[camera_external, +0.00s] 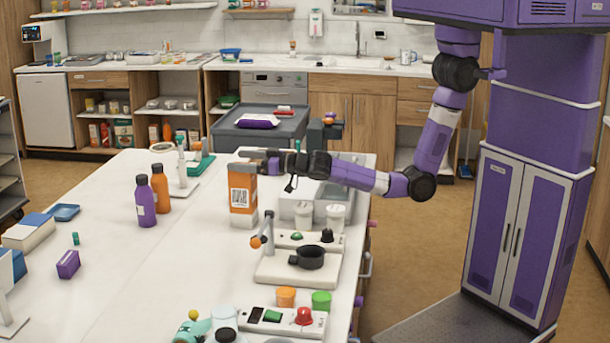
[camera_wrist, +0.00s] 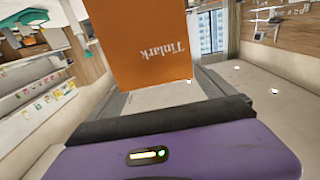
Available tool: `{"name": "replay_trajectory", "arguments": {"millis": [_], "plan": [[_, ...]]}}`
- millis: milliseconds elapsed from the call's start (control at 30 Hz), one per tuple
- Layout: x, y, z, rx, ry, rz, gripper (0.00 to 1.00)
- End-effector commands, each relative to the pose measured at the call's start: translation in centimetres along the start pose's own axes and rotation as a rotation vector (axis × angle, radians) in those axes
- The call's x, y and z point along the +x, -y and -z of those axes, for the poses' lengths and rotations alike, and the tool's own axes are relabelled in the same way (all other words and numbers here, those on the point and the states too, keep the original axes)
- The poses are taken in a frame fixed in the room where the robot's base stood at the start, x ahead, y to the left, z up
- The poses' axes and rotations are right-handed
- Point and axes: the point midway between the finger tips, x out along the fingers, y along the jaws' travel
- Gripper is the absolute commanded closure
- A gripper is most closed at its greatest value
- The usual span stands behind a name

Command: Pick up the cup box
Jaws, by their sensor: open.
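The cup box, which I take to be the tall orange carton (camera_external: 243,192) with a printed code label and a white lower end, stands upright on the white table. In the wrist view its orange face (camera_wrist: 142,48) with the word "Tinlark" fills the top middle. My gripper (camera_external: 250,161) is open and reaches in from the right at the top of the box. In the wrist view the box shows just beyond my jaws, between the grey fingers. Whether either finger touches it I cannot tell.
Purple and orange bottles (camera_external: 146,201) stand left of the box. White lidded jars (camera_external: 336,217) and a stand with a black pan (camera_external: 309,257) are close on the right and in front. The table's left middle is mostly clear.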

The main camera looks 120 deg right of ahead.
Motion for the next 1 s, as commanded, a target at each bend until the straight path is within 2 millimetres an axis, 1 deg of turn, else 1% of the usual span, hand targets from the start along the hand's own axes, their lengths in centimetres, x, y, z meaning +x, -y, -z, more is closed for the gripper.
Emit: {"name": "replay_trajectory", "arguments": {"millis": [267, 333, 400, 500, 767, 800, 867, 900, 967, 1000], "plan": [[0.0, 0.0, -4.7, -0.003, 0.002, 0.001, 0.06], [1.2, 0.0, -4.2, 0.001, -0.002, -0.001, 0.06], [2.0, 0.1, -4.2, 0.0, -0.002, 0.001, 0.06], [2.8, 0.0, -4.3, -0.001, -0.001, 0.001, 0.06], [3.0, 0.0, -4.3, -0.001, -0.001, 0.002, 0.06], [3.0, 0.0, -4.3, -0.001, -0.001, 0.002, 0.1], [3.0, 0.0, -4.3, -0.001, -0.001, 0.002, 0.22], [3.0, 0.0, -4.3, -0.001, -0.001, 0.002, 0.3], [3.0, 0.0, -4.3, -0.001, -0.001, 0.002, 0.42], [3.0, 0.0, -4.3, -0.001, -0.001, 0.002, 0.5]]}}
